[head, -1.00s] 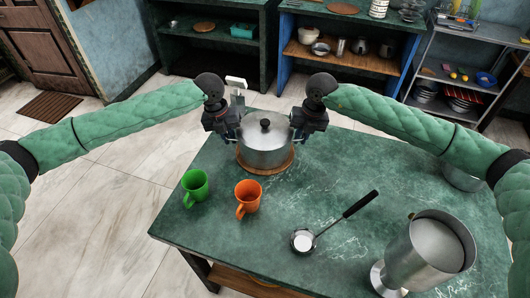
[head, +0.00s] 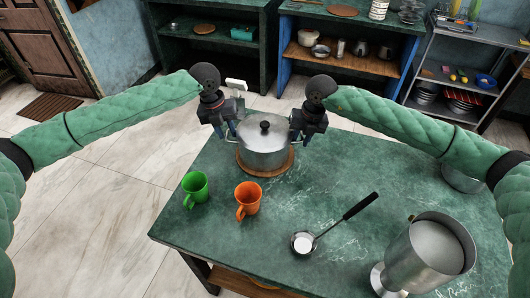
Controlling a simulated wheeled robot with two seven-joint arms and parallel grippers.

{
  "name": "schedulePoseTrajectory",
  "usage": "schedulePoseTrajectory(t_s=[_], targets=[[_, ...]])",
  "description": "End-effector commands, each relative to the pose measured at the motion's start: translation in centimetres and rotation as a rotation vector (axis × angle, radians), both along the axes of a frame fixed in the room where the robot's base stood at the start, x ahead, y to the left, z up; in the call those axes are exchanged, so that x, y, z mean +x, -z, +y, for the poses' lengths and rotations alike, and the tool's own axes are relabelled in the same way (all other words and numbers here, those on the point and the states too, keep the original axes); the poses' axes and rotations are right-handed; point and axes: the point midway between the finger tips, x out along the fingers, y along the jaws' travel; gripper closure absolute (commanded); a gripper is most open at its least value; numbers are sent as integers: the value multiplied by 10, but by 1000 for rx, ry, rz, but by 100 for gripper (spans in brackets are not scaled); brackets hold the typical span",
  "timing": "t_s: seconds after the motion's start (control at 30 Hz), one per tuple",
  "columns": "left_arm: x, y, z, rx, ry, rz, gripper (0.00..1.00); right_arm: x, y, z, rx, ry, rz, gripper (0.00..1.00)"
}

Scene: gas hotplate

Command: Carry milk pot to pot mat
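The silver milk pot (head: 265,152), with its lid and black knob (head: 265,126) on, stands upright on the round brown pot mat (head: 248,168) at the table's far end. My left gripper (head: 229,135) is at the pot's left handle, with its fingers apart. My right gripper (head: 299,137) is at the right handle, its fingers also looking apart. Both grippers point down beside the pot, and they partly hide the handles. Whether the fingers still touch the handles is too small to tell.
A green mug (head: 195,187) and an orange mug (head: 248,200) stand in front of the pot on the green table (head: 330,185). A ladle (head: 304,242) lies nearer, and a large metal vessel (head: 432,248) stands at the right.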

Motion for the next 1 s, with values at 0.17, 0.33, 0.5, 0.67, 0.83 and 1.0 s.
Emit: schedulePoseTrajectory(t_s=[0.17,0.33,0.5,0.67,0.83,1.0], targets=[[1,-26,6,1,-1,-2,70,0,-1,1,2,-1,-1,70],[1,-39,10,2,-2,1,70,0,-2,0,1,-1,-1,70],[1,-41,10,3,-2,1,70,1,-15,-3,1,0,-2,70],[1,-41,10,3,-3,2,70,1,-43,-9,1,1,-3,70],[1,-40,10,3,-3,2,70,1,-75,-15,1,0,-2,70],[1,-40,10,3,-3,2,70,1,-100,-21,1,1,-1,70]])
